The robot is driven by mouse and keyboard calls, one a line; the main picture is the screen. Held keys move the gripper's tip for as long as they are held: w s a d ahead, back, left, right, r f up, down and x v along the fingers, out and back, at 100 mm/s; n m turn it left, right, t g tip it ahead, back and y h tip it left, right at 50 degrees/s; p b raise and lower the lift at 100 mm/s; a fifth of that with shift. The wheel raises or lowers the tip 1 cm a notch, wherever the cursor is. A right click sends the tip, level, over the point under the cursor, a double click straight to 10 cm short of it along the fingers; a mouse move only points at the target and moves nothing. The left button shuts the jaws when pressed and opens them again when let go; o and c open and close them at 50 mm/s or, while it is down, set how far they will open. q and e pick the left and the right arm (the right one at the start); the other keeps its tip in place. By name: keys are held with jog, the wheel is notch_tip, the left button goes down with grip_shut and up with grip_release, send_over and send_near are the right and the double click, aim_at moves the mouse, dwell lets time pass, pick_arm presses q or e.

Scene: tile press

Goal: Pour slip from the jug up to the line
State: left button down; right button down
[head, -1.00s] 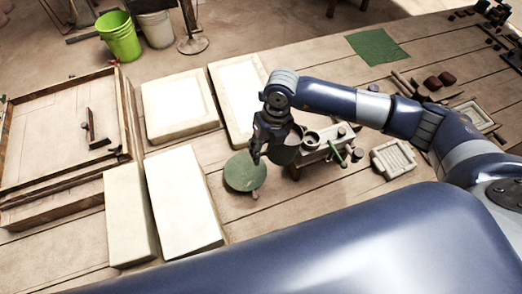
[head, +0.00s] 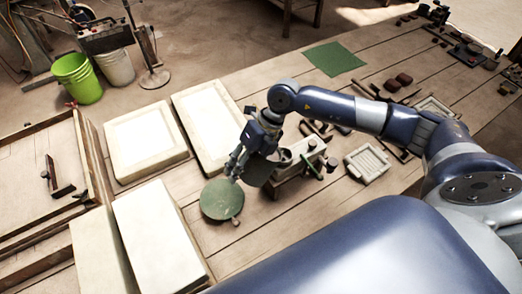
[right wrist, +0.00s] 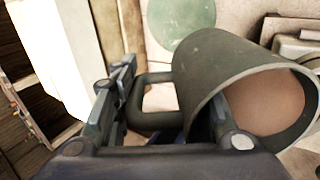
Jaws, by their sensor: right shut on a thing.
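The jug (head: 259,172) is dark grey-green and hangs from my right gripper (head: 238,162) above the table in the head view. In the right wrist view the jug (right wrist: 205,72) lies on its side in the picture, its wide mouth toward the lower right and pinkish-brown slip (right wrist: 265,103) showing inside. My right gripper (right wrist: 165,108) is shut on the jug's handle (right wrist: 152,100). No stream of slip shows. A fill line cannot be made out. My left gripper is not in view.
A green round disc (head: 221,200) lies left of the jug. A small wooden press-like stand (head: 298,175) is close on its right. Pale plaster blocks (head: 145,140) and a wooden frame (head: 88,170) fill the left. A white ribbed mould (head: 367,163) lies farther right.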

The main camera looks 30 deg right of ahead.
jog(key=shift+d+r, duration=0.2)
jog(key=shift+r, duration=0.1)
dwell(0.4)
jog(key=shift+d+r+y+b, duration=0.2)
jog(key=shift+r+y+b, duration=0.9)
jog(key=shift+r+y, duration=0.2)
dwell(2.6)
jog(key=shift+d+r+y+b, duration=0.2)
jog(key=shift+r+y+b, duration=0.3)
jog(key=shift+b, duration=0.1)
jog(key=shift+d+r+y+b, duration=0.2)
jog(key=shift+r+y+b, duration=0.25)
jog(key=shift+y+b, duration=0.1)
dwell(2.2)
